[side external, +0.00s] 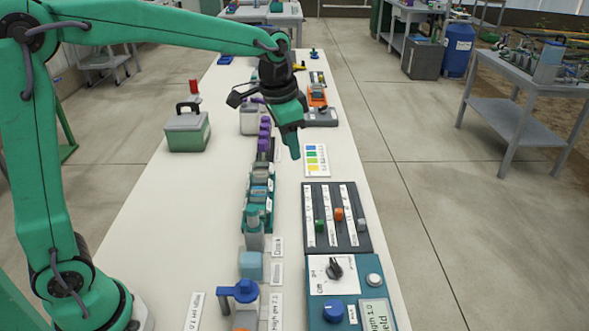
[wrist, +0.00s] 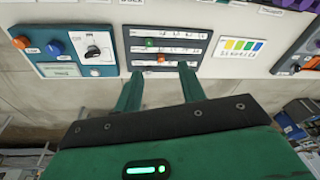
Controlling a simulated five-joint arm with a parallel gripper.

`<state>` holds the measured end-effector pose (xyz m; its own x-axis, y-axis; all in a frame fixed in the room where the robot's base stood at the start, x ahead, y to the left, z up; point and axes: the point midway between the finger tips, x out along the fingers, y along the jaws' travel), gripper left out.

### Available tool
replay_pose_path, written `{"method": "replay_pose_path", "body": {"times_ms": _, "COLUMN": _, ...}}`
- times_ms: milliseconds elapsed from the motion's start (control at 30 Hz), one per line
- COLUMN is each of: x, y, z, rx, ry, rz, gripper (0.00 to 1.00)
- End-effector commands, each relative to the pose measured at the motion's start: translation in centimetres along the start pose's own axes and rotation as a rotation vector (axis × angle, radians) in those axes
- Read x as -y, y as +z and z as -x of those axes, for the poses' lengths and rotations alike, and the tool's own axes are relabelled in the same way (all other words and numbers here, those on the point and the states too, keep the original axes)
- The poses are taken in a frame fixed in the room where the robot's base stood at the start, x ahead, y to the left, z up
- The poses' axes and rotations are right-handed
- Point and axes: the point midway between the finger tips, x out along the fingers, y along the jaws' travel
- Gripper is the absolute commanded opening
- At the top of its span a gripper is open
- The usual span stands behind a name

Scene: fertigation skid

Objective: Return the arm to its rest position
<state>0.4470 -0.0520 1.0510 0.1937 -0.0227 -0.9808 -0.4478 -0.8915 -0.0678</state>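My gripper (side external: 293,152) is green and hangs from my outstretched arm over the white bench (side external: 170,240), pointing down. In the wrist view its two fingers (wrist: 160,80) stand apart with nothing between them, so it is open and empty. In the side view it is above the bench, just left of the colour card (side external: 316,160). The dark slider panel (side external: 335,240) lies nearer the camera. In the wrist view the fingertips overlap the panel's lower edge (wrist: 195,70); the height above the bench is hard to tell.
A teal control box (side external: 345,285) with knobs sits at the bench's near end. A row of purple pieces (side external: 264,132), bottles and blocks runs along the middle. A grey-green case (side external: 187,130) and a red item (side external: 194,86) stand at left. The left bench surface is mostly clear.

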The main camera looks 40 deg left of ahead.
Motion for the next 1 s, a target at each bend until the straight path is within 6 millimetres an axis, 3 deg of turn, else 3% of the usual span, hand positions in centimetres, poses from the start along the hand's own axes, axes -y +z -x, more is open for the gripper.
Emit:
{"method": "replay_pose_path", "body": {"times_ms": 200, "x": -0.6, "y": 4.1, "z": 3.0, "rx": -0.054, "ry": -0.023, "rz": 0.087, "gripper": 0.40}}
{"method": "replay_pose_path", "body": {"times_ms": 500, "x": -1.7, "y": 9.9, "z": 5.5, "rx": -0.126, "ry": -0.050, "rz": 0.207, "gripper": 0.40}}
{"method": "replay_pose_path", "body": {"times_ms": 1000, "x": -4.4, "y": 19.1, "z": 6.0, "rx": -0.248, "ry": -0.084, "rz": 0.402, "gripper": 0.40}}
